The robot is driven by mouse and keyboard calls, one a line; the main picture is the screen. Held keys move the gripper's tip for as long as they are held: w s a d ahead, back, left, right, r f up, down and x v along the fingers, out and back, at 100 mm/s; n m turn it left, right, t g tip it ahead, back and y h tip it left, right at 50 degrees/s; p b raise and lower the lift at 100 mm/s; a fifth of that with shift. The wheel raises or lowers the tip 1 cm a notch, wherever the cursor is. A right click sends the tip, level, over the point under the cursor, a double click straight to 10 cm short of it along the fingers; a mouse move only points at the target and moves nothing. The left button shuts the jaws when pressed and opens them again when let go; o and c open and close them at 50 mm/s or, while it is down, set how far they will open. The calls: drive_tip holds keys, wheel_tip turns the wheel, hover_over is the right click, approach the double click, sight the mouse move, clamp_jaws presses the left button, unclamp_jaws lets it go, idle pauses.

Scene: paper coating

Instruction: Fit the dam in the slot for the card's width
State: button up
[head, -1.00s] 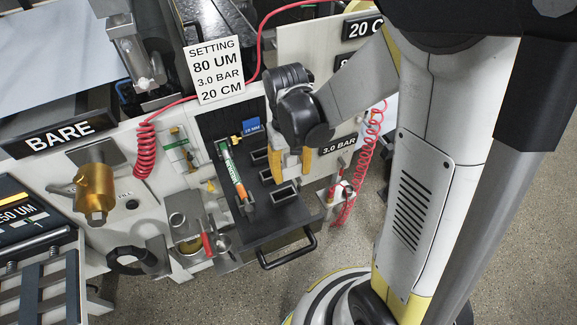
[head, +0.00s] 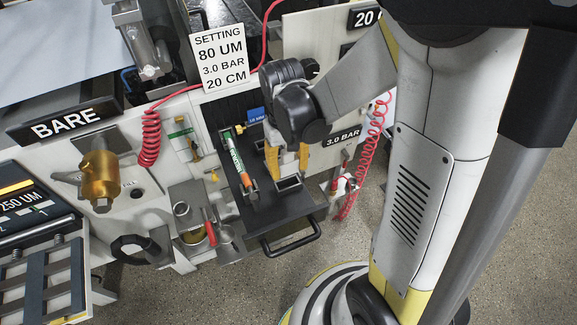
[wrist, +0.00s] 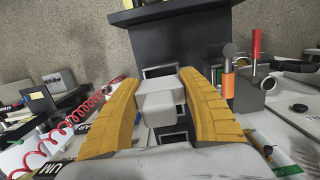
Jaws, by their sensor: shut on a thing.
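My gripper (head: 287,165) is shut on a pale block, the dam (wrist: 158,100), which sits between the yellow fingers in the wrist view. One slot (head: 288,183) shows just below the fingers. In the wrist view one slot (wrist: 160,71) shows beyond the dam and another (wrist: 172,137) on its near side. I cannot tell whether the dam touches the tray. The white setting card (head: 224,57) reads 80 UM, 3.0 BAR, 20 CM.
A green and orange tube (head: 239,165) lies on the tray, left of my fingers. A black handle (head: 291,240) fronts the tray. A red-handled tool (head: 210,228) and red coiled hoses (head: 151,138) are near. Floor is clear in front.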

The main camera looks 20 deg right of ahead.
sight(288, 180)
drive_tip(key=shift+f+b, duration=1.55)
drive_tip(key=shift+f, duration=0.4)
drive_tip(key=shift+f+b, duration=1.1)
drive_tip(key=shift+b, duration=0.35)
drive_tip(key=o, duration=1.4)
drive_tip(key=r, duration=0.4)
drive_tip(key=w+r, duration=0.1)
drive_tip(key=r, duration=0.7)
drive_tip(key=shift+w, duration=0.2)
drive_tip(key=shift+f, duration=0.15)
